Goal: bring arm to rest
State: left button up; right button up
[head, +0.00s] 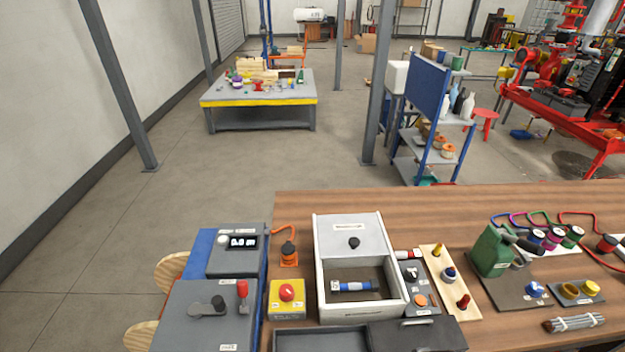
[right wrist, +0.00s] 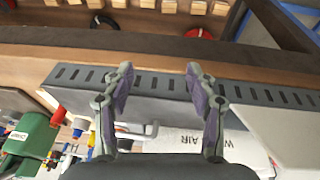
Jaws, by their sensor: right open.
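My right gripper (right wrist: 159,78) shows in the right wrist view, its two fingers spread apart with nothing between them. Behind the fingers lies a grey slotted strip (right wrist: 162,84), and a pale panel with lettering that ends in "AIR" (right wrist: 225,142) is partly hidden by the right finger. I cannot tell whether the fingers touch anything. Neither of my arms nor grippers shows in the head view, and my left gripper is in neither view.
The head view shows a wooden bench (head: 420,210) with a white open-topped box (head: 399,291), a red button on a yellow base (head: 287,292) and a green can (head: 488,252). A grey control box (head: 202,318) stands left. Open floor (head: 270,160) lies beyond.

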jog(key=s+d+f+g+b, duration=0.1)
jog(key=s+f, duration=0.3)
jog(key=f, duration=0.8)
jog(key=s+d+f+b, duration=0.1)
jog(key=s+f, duration=0.3)
jog(key=f, duration=0.8)
jog(key=s+f+g, duration=0.1)
jog(key=s+f, duration=0.9)
jog(key=s, duration=0.4)
jog(key=shift+s+d+f, duration=0.15)
jog(key=shift+s+d, duration=0.1)
jog(key=shift+d, duration=0.1)
